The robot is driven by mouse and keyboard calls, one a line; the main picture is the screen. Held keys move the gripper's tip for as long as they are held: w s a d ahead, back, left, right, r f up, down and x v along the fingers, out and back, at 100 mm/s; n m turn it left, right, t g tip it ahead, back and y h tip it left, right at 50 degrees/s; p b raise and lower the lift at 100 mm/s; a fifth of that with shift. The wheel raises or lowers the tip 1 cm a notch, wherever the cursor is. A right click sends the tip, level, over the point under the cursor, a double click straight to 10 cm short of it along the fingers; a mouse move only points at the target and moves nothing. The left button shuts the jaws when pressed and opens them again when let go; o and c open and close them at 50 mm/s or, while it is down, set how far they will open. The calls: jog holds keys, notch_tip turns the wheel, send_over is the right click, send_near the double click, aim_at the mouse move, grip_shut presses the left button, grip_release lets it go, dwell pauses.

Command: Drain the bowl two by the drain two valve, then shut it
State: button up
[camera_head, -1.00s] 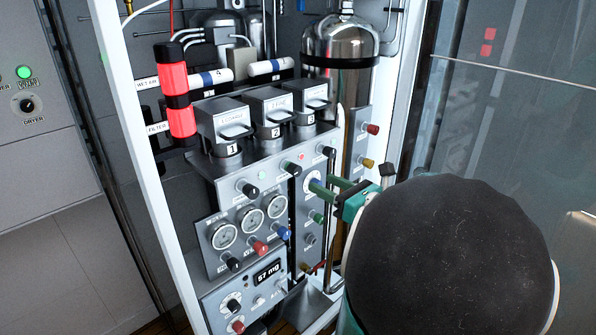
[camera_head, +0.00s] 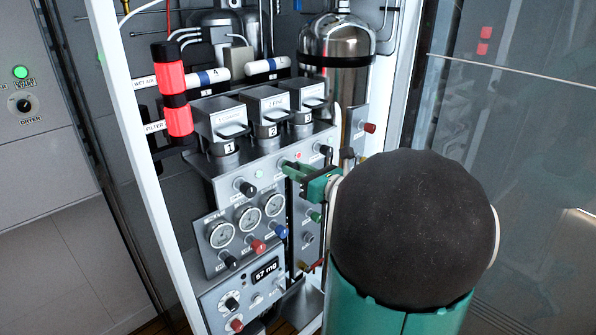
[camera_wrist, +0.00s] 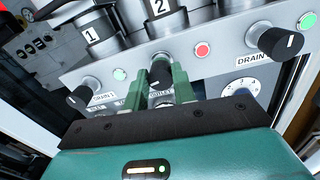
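Bowl two (camera_head: 265,131) is the middle of three metal bowls under box-shaped tops, marked 2. It also shows at the top of the wrist view (camera_wrist: 162,16). The middle black knob (camera_wrist: 160,72), in the drain two valve's place, sits below it; its label is partly covered and hard to read. My gripper (camera_wrist: 161,75) has its green fingers apart, one on each side of this knob. I cannot tell whether they touch it. In the head view my gripper (camera_head: 288,168) reaches the panel and hides that knob. A red lamp (camera_wrist: 202,50) is lit right of the middle knob.
The drain 1 knob (camera_wrist: 80,97) is to the left, and another drain knob (camera_wrist: 280,43) to the right. Green lamps (camera_wrist: 120,74) show near both. Gauges (camera_head: 247,218), lower knobs and a "57 mg" display (camera_head: 266,272) are below. A white frame post (camera_head: 140,170) stands left.

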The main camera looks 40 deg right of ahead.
jog(key=shift+c, duration=0.8)
jog(key=m, duration=2)
jog(key=shift+f+h, duration=0.2)
jog(key=shift+h, duration=0.2)
jog(key=shift+m, duration=0.3)
jog(key=o, duration=1)
jog(key=shift+w, duration=0.1)
jog(key=shift+c, duration=0.2)
jog(key=shift+t, duration=0.3)
